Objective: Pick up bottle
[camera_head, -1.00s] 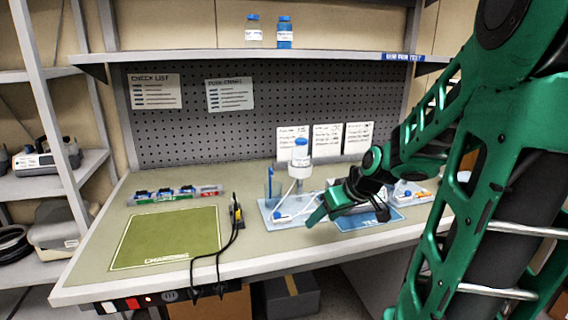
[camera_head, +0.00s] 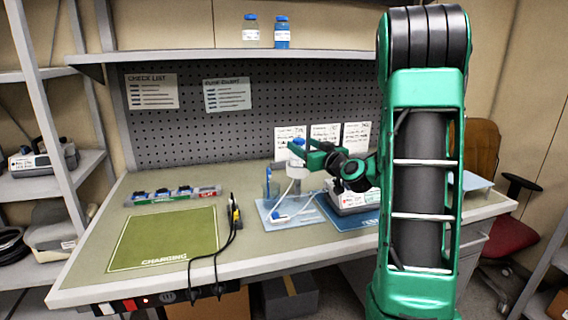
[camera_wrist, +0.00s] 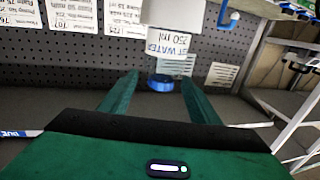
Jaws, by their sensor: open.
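The bottle (camera_wrist: 175,62) has a blue cap and a white label reading "TEST WATER 250 ml". The wrist view is upside down, so the cap appears lowest there. In the head view its blue cap (camera_head: 296,144) shows at the top of a white holder on the bench. My gripper (camera_wrist: 160,80) is open, one green finger on each side of the bottle's cap end. In the head view my gripper (camera_head: 304,155) reaches in from the right and partly hides the bottle. I cannot tell whether the fingers touch it.
The holder stands on a light-blue tray (camera_head: 268,216) with tubing. A white pump (camera_head: 352,198) sits right of it, close under my wrist. Two more blue-capped bottles (camera_head: 282,34) stand on the upper shelf (camera_head: 180,57). The green charging mat (camera_head: 165,238) is clear.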

